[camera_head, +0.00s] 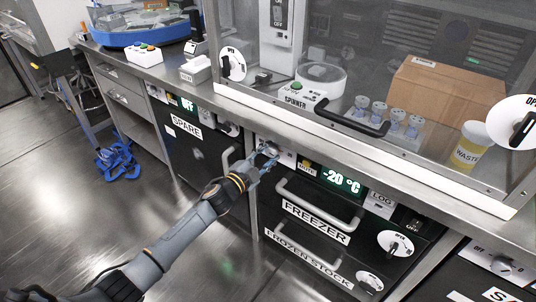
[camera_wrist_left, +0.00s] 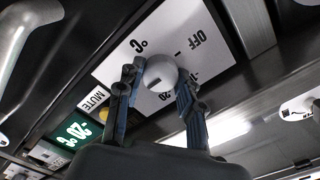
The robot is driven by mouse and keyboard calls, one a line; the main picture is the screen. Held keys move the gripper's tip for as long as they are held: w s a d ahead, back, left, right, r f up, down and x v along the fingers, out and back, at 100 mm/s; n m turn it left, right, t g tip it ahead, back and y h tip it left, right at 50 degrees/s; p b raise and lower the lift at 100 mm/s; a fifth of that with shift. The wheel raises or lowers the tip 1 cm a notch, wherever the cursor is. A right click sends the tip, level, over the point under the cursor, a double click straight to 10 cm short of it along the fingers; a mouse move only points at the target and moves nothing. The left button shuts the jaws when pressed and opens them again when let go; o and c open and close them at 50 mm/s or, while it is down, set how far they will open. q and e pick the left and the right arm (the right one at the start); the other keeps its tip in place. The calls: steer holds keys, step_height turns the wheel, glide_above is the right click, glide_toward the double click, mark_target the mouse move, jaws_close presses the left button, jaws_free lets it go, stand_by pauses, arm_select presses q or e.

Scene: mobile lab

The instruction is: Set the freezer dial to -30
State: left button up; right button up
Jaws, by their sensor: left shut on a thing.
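The freezer (camera_head: 310,222) is a black drawer unit under the bench, labelled FREEZER. Its green display (camera_head: 341,181) reads -20 °C, and the display also shows in the left wrist view (camera_wrist_left: 78,133). My left gripper (camera_head: 268,153) is at the freezer's upper left corner. In the left wrist view my left gripper (camera_wrist_left: 160,85) is shut on the dial, one finger on each side. Part of the scale is hidden by the fingers. My right gripper is not in view.
A MUTE label (camera_wrist_left: 95,98) and a yellow button (camera_wrist_left: 104,115) sit beside the dial plate. The freezer handle (camera_head: 318,203) sticks out below the display. The SPARE unit (camera_head: 190,130) stands to the left. The bench edge (camera_head: 330,145) overhangs the dial. The floor at left is mostly clear.

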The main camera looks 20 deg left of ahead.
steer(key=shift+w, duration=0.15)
arm_select(q)
steer(key=o, duration=1)
steer(key=shift+o, duration=0.9)
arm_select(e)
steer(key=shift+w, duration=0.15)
arm_select(q)
steer(key=v, duration=1.2)
